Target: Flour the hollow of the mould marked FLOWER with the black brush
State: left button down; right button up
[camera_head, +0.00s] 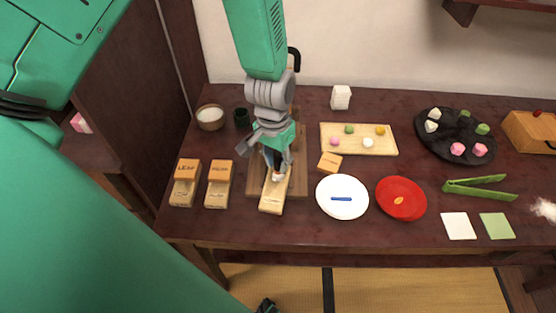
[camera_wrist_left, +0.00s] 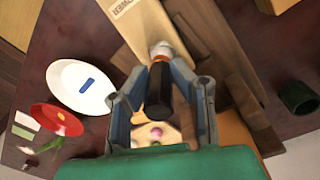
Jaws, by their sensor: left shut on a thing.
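My left gripper (camera_head: 276,160) is shut on the black brush (camera_wrist_left: 158,92), whose dark handle sits between the fingers. The brush's pale bristles (camera_wrist_left: 162,50) point down at the long pale wooden mould (camera_head: 271,199). The mould also shows in the left wrist view (camera_wrist_left: 140,27), with lettering near its end that is hard to read. It lies on a brown wooden board (camera_head: 297,181). The bristles are over or on the mould; I cannot tell whether they touch it. The hollow is hidden. My right gripper is not in view.
Moulds marked LEAF (camera_head: 184,193) and, apparently, MOON (camera_head: 215,195) stand left. A bowl of white powder (camera_head: 210,115) and a dark green cup (camera_head: 242,117) are behind. A small wooden block (camera_head: 330,162), a white plate (camera_head: 342,208) and a red plate (camera_head: 401,211) are right.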

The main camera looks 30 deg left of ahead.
pick_arm(q)
jog(key=shift+r+p, duration=3.6)
jog(key=shift+r, duration=0.35)
jog(key=shift+f, duration=0.1)
jog(key=shift+d+f+b, duration=0.1)
jog(key=shift+b, duration=0.25)
jog(key=s+d+b, duration=0.1)
jog(key=b, duration=0.1)
jog(key=s+d+f+b, duration=0.1)
jog(key=b, duration=0.2)
jog(key=s+d+b, duration=0.1)
jog(key=b, duration=0.2)
jog(key=shift+s+d+f, duration=0.1)
jog(key=shift+s+f, duration=0.1)
jog(key=shift+f, duration=0.15)
